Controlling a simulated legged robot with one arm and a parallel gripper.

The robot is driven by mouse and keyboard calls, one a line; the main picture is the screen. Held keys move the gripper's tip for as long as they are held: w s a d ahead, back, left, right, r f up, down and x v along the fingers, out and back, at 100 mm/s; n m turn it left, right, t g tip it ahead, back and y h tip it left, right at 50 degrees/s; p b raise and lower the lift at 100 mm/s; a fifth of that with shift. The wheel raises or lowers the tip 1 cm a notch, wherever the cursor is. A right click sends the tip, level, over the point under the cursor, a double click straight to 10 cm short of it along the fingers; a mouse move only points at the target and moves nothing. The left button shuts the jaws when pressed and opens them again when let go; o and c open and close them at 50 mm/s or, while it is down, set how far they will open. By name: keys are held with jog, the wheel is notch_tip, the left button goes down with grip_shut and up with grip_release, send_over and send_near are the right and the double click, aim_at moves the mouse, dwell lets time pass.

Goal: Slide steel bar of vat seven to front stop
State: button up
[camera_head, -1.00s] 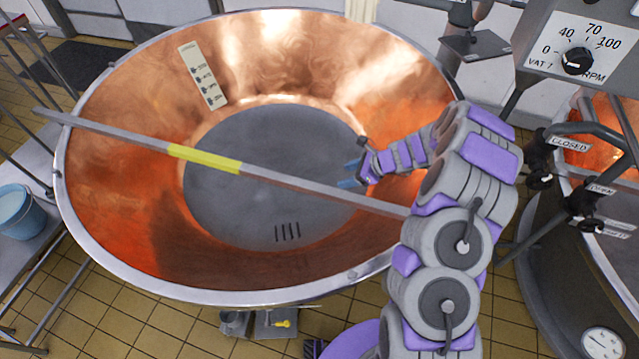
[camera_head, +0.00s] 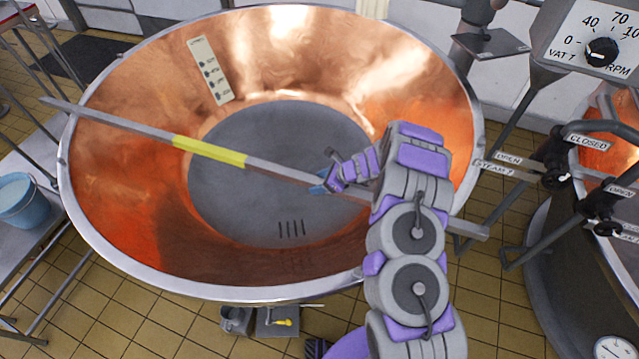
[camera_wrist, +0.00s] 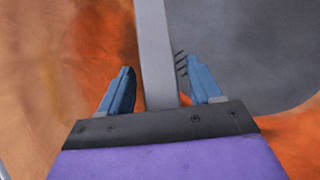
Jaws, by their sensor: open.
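The steel bar (camera_head: 284,174) lies across the rim of the copper vat (camera_head: 130,230), from the upper left to the lower right, with a yellow band (camera_head: 209,151) left of its middle. Its right end shows beyond my arm. My gripper (camera_head: 320,186) is at the bar, right of the yellow band. In the wrist view the bar (camera_wrist: 155,55) runs between the two blue fingers of my gripper (camera_wrist: 160,88), which stand apart from it on both sides. The front stop cannot be clearly made out.
A control panel marked VAT 7 (camera_head: 590,40) stands at the upper right, above labelled valve handles (camera_head: 555,175) and another vat. A blue bucket (camera_head: 20,203) is at the left. A white scale plate (camera_head: 210,72) is on the vat's inner wall.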

jog(key=shift+w+a+f, duration=0.1)
jog(key=shift+a+f, duration=0.1)
jog(key=shift+a, duration=0.05)
jog(key=shift+c, duration=0.3)
grip_shut()
